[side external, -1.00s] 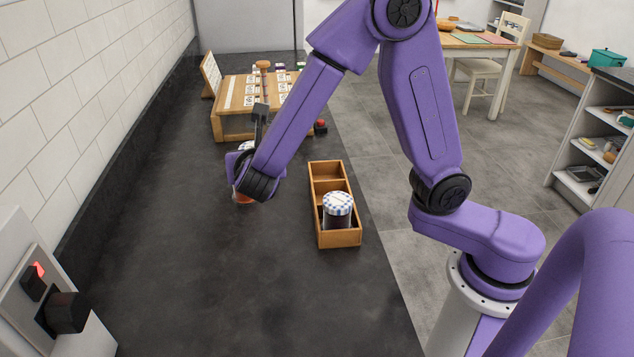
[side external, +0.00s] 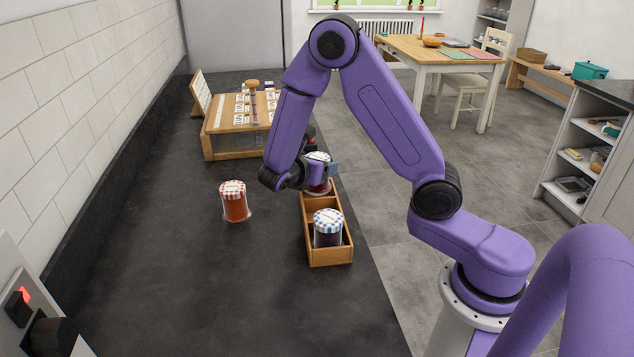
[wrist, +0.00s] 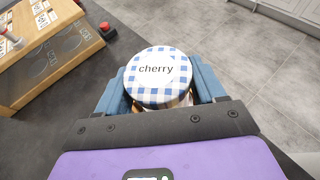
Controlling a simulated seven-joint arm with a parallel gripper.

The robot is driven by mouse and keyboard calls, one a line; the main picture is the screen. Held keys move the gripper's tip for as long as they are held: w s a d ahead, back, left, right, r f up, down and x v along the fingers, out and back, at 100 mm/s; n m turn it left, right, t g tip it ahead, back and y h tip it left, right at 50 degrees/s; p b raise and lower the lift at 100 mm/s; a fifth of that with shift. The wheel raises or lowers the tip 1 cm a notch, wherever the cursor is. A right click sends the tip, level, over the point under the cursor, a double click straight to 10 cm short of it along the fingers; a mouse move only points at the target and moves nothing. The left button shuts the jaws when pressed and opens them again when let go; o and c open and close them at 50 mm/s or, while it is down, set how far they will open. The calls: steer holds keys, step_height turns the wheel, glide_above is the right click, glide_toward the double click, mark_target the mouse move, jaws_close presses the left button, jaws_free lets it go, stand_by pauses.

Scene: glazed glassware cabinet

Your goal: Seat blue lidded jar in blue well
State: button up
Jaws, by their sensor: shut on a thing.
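My gripper (wrist: 162,95) is shut on a jar with a blue-and-white checked lid (wrist: 158,75) labelled "cherry". In the side external view the held jar (side external: 319,186) is upright at the far end of the wooden tray (side external: 345,262); I cannot tell whether it is above or beyond it. Its lower part is mostly hidden. A second blue-checked jar (side external: 328,230) stands in the tray's near compartment. I cannot make out a blue well.
A jar with a red-checked lid (side external: 235,203) stands on the dark counter left of the tray. A red button (wrist: 107,29) is by the rack's corner. A tiled wall (side external: 90,100) bounds the left side.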

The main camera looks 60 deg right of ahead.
steer(key=shift+f, duration=1.95)
steer(key=shift+f, duration=0.1)
steer(key=o, duration=1.3)
steer(key=shift+a+r, duration=0.25)
steer(key=shift+a, duration=0.1)
steer(key=v, duration=1.1)
steer(key=shift+s+a, duration=0.15)
steer(key=shift+s, duration=0.05)
